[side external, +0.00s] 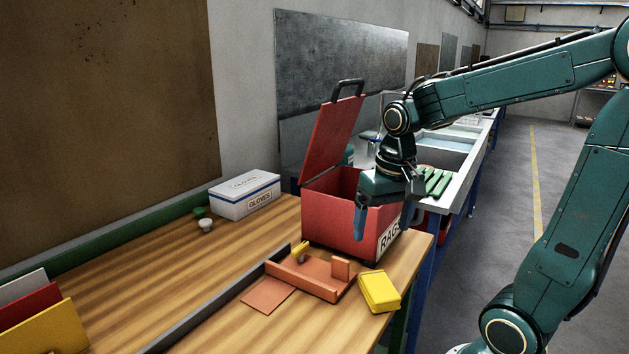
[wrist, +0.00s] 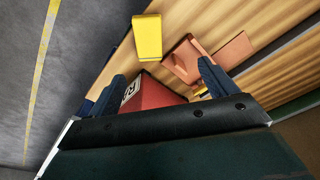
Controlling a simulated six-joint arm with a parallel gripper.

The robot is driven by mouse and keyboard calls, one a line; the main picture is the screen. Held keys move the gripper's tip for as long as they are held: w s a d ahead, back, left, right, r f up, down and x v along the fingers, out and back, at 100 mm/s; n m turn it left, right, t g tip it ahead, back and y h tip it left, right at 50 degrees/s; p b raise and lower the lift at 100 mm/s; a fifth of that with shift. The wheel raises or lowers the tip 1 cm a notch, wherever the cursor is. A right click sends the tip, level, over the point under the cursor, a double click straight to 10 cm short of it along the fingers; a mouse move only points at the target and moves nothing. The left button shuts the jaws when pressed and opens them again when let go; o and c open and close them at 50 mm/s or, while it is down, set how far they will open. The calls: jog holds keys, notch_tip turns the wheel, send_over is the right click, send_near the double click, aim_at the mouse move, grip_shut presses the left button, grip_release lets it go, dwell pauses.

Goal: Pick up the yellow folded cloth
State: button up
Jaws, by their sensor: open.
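The yellow folded cloth (side external: 379,291) lies flat on the wooden table near its right front edge, beside an orange tray. In the wrist view the cloth (wrist: 147,37) shows at the top, beyond my fingertips and apart from them. My gripper (side external: 386,234) is open, with its fingers pointing down in front of the red box, higher than the cloth and farther back. In the wrist view the two fingers of my gripper (wrist: 162,76) are spread with nothing held between them.
The red box marked RAGS (side external: 325,213) stands just behind the tray, its lid raised. The orange tray (side external: 322,290) holds small pieces; an orange flat piece (side external: 268,296) lies left of it. A white GLOVES box (side external: 244,196) stands at the back. The table's right edge is close to the cloth.

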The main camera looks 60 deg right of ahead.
jog(key=shift+w+d+f+m+g, duration=0.25)
jog(key=shift+d+f+m, duration=0.15)
jog(key=shift+d, duration=0.25)
jog(key=shift+w+d+f+m+g, duration=0.2)
jog(key=shift+d+f+m, duration=0.2)
jog(key=shift+d, duration=0.2)
jog(key=shift+w+d+f+m+g, duration=0.15)
jog(key=shift+d+f+m+g, duration=0.15)
jog(key=shift+d+f, duration=0.25)
send_over(378, 282)
jog(key=shift+d+f, duration=0.1)
jog(key=shift+f, duration=4.1)
jog(key=shift+f, duration=0.15)
jog(key=shift+f, duration=2.45)
jog(key=c, duration=1.2)
jog(key=shift+r, duration=0.15)
notch_tip(378, 282, up, 20)
jog(key=shift+f, duration=0.15)
